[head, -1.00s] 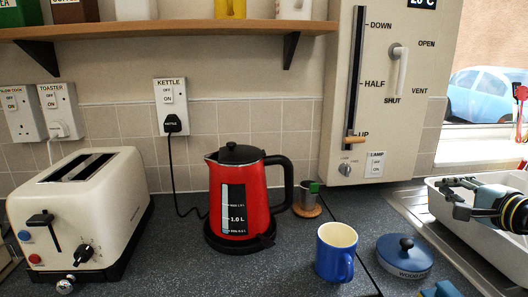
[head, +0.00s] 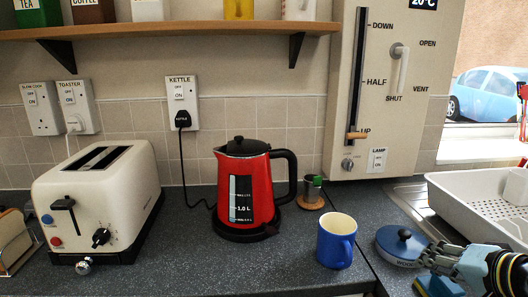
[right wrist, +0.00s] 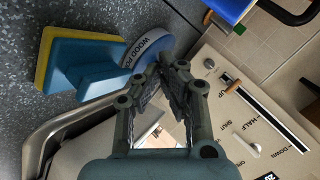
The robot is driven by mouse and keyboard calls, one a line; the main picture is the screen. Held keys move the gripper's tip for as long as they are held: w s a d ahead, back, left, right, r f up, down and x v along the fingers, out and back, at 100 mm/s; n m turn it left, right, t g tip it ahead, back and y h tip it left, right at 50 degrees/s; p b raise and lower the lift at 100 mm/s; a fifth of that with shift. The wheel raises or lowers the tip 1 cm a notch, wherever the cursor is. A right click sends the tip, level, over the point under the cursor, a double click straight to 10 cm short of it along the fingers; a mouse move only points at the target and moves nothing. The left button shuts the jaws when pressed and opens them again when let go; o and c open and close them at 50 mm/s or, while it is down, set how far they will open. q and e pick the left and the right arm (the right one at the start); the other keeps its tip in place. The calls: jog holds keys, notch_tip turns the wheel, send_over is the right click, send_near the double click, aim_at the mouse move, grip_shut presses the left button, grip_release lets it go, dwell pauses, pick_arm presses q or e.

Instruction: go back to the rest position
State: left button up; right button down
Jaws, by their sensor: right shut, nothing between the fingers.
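My right gripper (head: 432,256) comes in from the right edge in the head view, low over the worktop beside the blue lidded tin. It is shut and empty. In the right wrist view its fingers (right wrist: 168,72) meet just in front of the tin's lettered side (right wrist: 150,45). I cannot tell whether they touch it. My left gripper is not in view.
The blue tin (head: 402,240) and a blue and yellow sponge (head: 437,286) are close to my right gripper. A blue mug (head: 336,242), red kettle (head: 258,180) and cream toaster (head: 95,195) stand further left. A white dish rack (head: 455,205) is at the right.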

jog(key=s+a+f+n+g, duration=0.1)
jog(key=s, duration=0.2)
jog(key=s+a+n+g, duration=0.1)
jog(key=s+n, duration=0.1)
jog(key=s, duration=0.2)
jog(key=s+a+f+n+g+h, duration=0.1)
jog(key=s+a+n, duration=0.1)
jog(key=s, duration=0.1)
jog(key=shift+s+a+f, duration=0.1)
jog(key=shift+s+f, duration=0.25)
jog(key=shift+s, duration=0.05)
jog(key=s+r+n+g+h, duration=0.1)
jog(key=s+n+g+h, duration=0.3)
jog(key=s, duration=1.1)
jog(key=s+d+f+g+y+b, duration=0.1)
jog(key=d+f+b, duration=0.15)
jog(key=f, duration=1.45)
jog(key=s+d+f+g+b, duration=0.1)
jog(key=f+b, duration=0.3)
jog(key=f, duration=1.3)
jog(key=s+f+g+b, duration=0.1)
jog(key=s+f+b, duration=0.3)
jog(key=s+f, duration=1.3)
notch_tip(320, 180, down, 2)
jog(key=shift+s+d+y, duration=0.2)
jog(key=shift+s+y, duration=0.1)
jog(key=shift+s, duration=0.1)
